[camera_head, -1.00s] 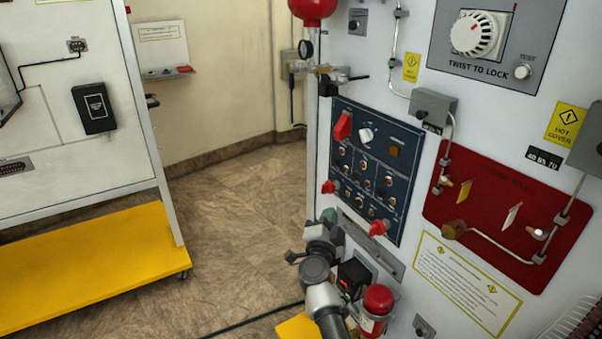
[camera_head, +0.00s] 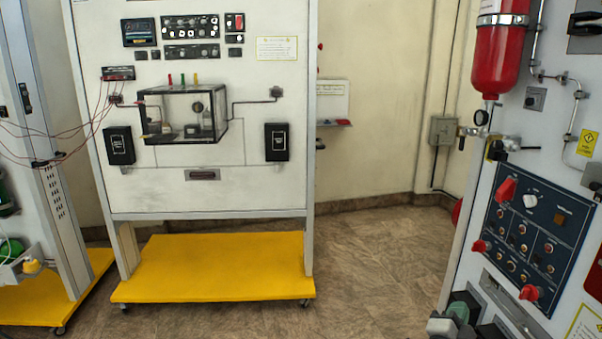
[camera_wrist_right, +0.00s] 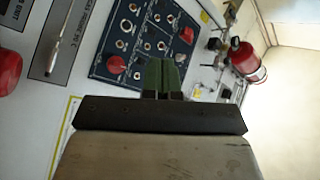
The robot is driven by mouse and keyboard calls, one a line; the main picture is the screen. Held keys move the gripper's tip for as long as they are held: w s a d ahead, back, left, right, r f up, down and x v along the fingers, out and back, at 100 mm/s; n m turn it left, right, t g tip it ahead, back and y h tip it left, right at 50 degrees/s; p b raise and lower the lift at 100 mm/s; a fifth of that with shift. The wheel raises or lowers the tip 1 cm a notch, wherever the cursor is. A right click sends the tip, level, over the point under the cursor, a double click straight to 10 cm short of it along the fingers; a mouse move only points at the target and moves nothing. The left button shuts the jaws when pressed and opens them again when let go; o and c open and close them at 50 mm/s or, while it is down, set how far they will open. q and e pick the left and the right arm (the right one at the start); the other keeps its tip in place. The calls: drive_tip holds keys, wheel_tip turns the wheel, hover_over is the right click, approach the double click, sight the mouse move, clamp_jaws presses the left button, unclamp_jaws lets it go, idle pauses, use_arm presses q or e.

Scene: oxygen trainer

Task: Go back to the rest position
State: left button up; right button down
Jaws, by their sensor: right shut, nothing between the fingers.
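My right gripper (camera_head: 462,308) shows at the bottom edge of the head view, low by the left edge of the blue control panel (camera_head: 528,238). In the right wrist view its two green fingers (camera_wrist_right: 163,74) are together with nothing between them. Behind them is the same blue panel (camera_wrist_right: 150,45) with red knobs; the fingers appear apart from it, though the exact gap cannot be told. Most of my right arm is cut off below the head view. My left gripper is in neither view.
A white trainer board (camera_head: 225,190) on a yellow wheeled base (camera_head: 215,265) stands at left. Another trainer (camera_head: 55,230) with red wires is at the far left. A red cylinder (camera_head: 497,60) hangs on the right-hand cabinet. Tiled floor (camera_head: 375,260) is free between board and cabinet.

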drive_tip(key=s+a+f+n+g+y, duration=0.1)
drive_tip(key=s+a+f+n+y, duration=0.35)
drive_tip(key=f, duration=0.65)
drive_tip(key=s+a+f+n+g+y, duration=0.1)
drive_tip(key=s+a+f+n+y, duration=0.3)
drive_tip(key=f, duration=0.7)
drive_tip(key=s+a+f+n+g+y, duration=0.15)
drive_tip(key=s+f+n+y, duration=0.35)
drive_tip(key=f, duration=0.6)
drive_tip(key=s+a+f+n+g, duration=0.3)
drive_tip(key=s+f+n+g, duration=0.25)
drive_tip(key=s+f, duration=1.15)
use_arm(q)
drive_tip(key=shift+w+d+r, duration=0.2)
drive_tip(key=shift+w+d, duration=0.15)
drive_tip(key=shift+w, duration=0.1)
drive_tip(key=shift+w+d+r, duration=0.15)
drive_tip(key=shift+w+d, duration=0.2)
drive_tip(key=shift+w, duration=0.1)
use_arm(e)
drive_tip(key=s+d+f+n+g, duration=0.1)
drive_tip(key=s+g, duration=0.2)
drive_tip(key=s, duration=0.8)
drive_tip(key=s+d+f+n+g, duration=0.1)
drive_tip(key=s+f+g, duration=0.1)
drive_tip(key=s, duration=0.9)
drive_tip(key=shift+d+g, duration=0.25)
drive_tip(key=shift+g, duration=0.25)
